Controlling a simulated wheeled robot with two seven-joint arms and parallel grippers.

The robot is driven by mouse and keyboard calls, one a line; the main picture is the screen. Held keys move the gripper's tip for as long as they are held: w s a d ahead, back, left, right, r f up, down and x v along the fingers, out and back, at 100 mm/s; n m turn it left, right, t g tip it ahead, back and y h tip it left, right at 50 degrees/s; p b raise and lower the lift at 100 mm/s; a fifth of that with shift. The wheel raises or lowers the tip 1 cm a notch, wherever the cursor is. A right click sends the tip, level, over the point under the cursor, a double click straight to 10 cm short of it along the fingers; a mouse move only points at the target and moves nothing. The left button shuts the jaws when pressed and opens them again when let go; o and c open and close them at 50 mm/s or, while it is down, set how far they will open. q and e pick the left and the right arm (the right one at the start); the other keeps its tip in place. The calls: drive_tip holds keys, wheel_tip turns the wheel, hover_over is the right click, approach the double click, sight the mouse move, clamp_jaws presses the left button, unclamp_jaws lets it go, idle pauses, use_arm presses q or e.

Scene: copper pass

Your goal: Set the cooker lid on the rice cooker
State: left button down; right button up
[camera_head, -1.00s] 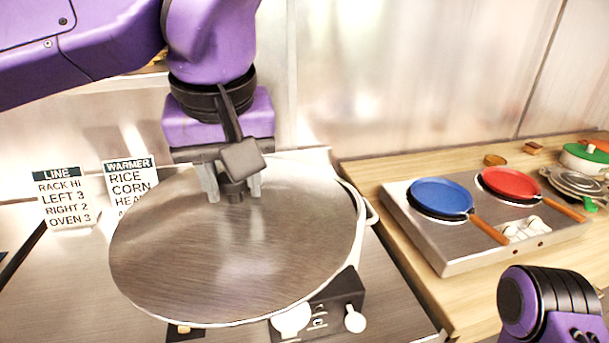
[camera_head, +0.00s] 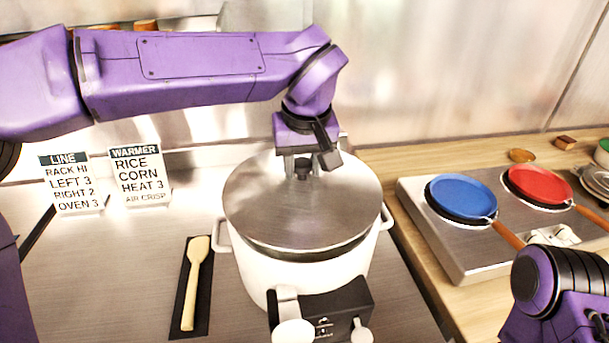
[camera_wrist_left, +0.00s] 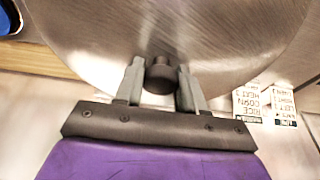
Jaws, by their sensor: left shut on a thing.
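The steel cooker lid (camera_head: 290,212) is a wide round disc over the white rice cooker (camera_head: 290,275), covering its mouth. A dark band shows between the lid's front edge and the cooker's rim; I cannot tell whether the lid touches the rim. My left gripper (camera_head: 303,172) is shut on the lid's dark knob, with the lid below it. In the left wrist view the two fingers (camera_wrist_left: 160,85) stand on either side of the knob (camera_wrist_left: 161,72). The cooker's inside is hidden. My right gripper is out of view.
A wooden spoon (camera_head: 194,275) lies on a dark mat left of the cooker. Two sign cards (camera_head: 139,176) stand behind it. To the right, a blue pan (camera_head: 461,196) and a red pan (camera_head: 540,184) sit on a hob. Bare steel counter lies at left.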

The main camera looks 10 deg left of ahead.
sight(304, 177)
use_arm(q)
drive_tip(key=shift+w+d+f, duration=0.1)
drive_tip(key=shift+w+f, duration=0.05)
drive_tip(key=shift+f, duration=0.2)
drive_tip(key=shift+s+f+p, duration=0.25)
drive_tip(key=shift+f+p, duration=0.1)
drive_tip(key=shift+f, duration=0.85)
drive_tip(key=shift+w+f, duration=0.3)
drive_tip(key=shift+f, duration=0.05)
drive_tip(key=shift+s+f, duration=0.2)
drive_tip(key=c, duration=0.7)
unclamp_jaws()
drive_tip(key=shift+f, duration=0.1)
drive_tip(key=shift+o, duration=0.2)
drive_tip(key=v, duration=1.2)
drive_tip(key=shift+r, duration=0.4)
